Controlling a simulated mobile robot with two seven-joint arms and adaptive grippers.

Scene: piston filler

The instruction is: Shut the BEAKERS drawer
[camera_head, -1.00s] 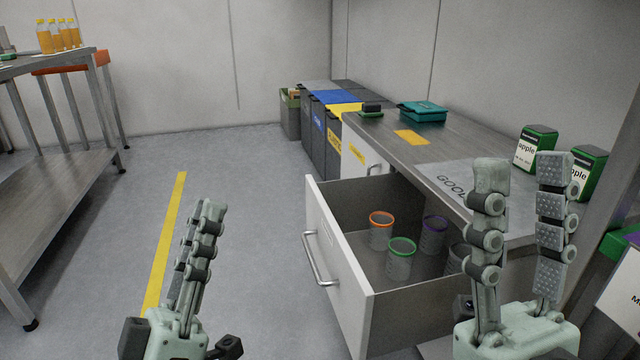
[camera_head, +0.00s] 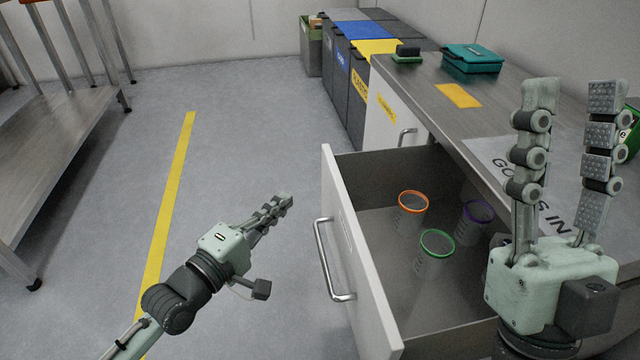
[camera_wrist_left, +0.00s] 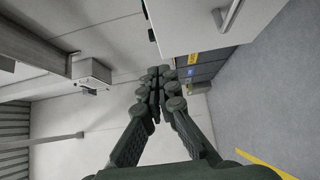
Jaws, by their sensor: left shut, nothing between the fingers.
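The open drawer shows its white front (camera_head: 362,255) with a bar handle (camera_head: 333,260), pulled far out from under the steel counter. Inside are an orange-rimmed beaker (camera_head: 411,212), a green-rimmed beaker (camera_head: 434,252) and a purple-rimmed beaker (camera_head: 476,217). No drawer label is readable. My left gripper (camera_head: 285,203) is shut and empty, in front of the drawer front and apart from it. The white front and its handle also show at the top of the left wrist view (camera_wrist_left: 200,22). My right gripper (camera_head: 572,95) is open and empty, raised over the drawer's right side and the counter.
The counter (camera_head: 430,100) holds a teal case (camera_head: 472,58) and a yellow patch. A closed white front (camera_head: 382,118) and several bins (camera_head: 350,75) stand beyond the drawer. A steel table (camera_head: 60,140) is at left. The floor between is clear, with a yellow line (camera_head: 168,210).

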